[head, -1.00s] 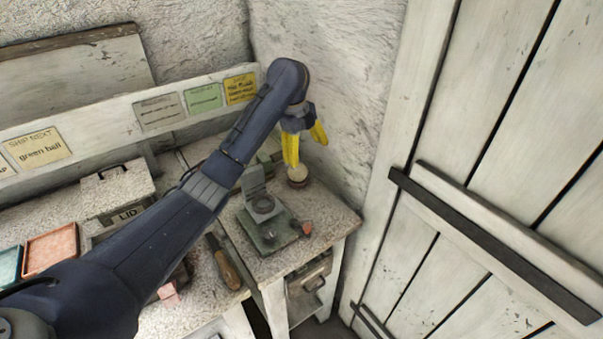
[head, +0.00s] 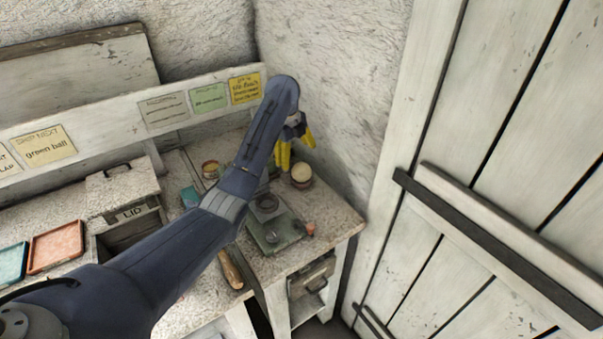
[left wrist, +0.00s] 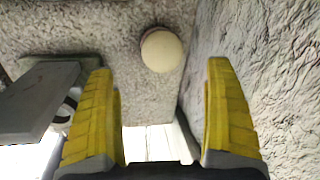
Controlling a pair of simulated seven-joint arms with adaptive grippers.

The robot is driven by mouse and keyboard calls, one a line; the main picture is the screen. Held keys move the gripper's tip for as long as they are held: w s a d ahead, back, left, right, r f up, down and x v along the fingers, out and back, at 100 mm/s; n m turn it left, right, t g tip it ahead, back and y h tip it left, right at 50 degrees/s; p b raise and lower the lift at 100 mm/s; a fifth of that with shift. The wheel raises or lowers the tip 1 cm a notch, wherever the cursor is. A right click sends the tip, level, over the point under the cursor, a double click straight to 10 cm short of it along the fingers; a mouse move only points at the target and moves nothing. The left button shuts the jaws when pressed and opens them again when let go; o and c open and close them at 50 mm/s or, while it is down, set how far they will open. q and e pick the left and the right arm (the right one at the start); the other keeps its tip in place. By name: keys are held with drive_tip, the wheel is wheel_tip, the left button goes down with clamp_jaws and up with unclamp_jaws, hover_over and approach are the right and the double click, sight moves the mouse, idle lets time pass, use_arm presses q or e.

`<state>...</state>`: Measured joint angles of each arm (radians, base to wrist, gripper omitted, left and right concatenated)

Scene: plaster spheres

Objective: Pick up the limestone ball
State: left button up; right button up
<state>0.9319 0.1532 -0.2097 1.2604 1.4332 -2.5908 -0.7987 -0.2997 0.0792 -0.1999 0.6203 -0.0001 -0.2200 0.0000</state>
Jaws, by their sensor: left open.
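A pale cream ball (head: 301,172), which looks like the limestone ball, rests on a darker round base at the back right of the side bench. It also shows in the left wrist view (left wrist: 161,50), above the middle and beyond the fingertips. My left gripper (head: 295,148) has yellow fingers and is open and empty, just behind and left of the ball in the head view. In the left wrist view the fingers (left wrist: 163,80) stand wide apart with the ball between their lines, not touching it. My right gripper is not in view.
A grey-green device (head: 272,234) stands on the bench in front of the ball. A rough plaster wall (head: 335,110) rises close behind it.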

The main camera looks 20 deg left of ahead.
sight(301, 171)
use_arm(q)
drive_tip(key=shift+w+d+f, duration=0.2)
drive_tip(key=shift+w+f, duration=0.1)
drive_tip(key=shift+f, duration=1.15)
drive_tip(key=shift+w+d+f, duration=0.2)
drive_tip(key=shift+w+f, duration=0.05)
drive_tip(key=shift+f, duration=1.25)
drive_tip(key=shift+w+d+f, duration=0.2)
drive_tip(key=shift+w+f, duration=0.1)
drive_tip(key=shift+f, duration=1.15)
drive_tip(key=c, duration=1.7)
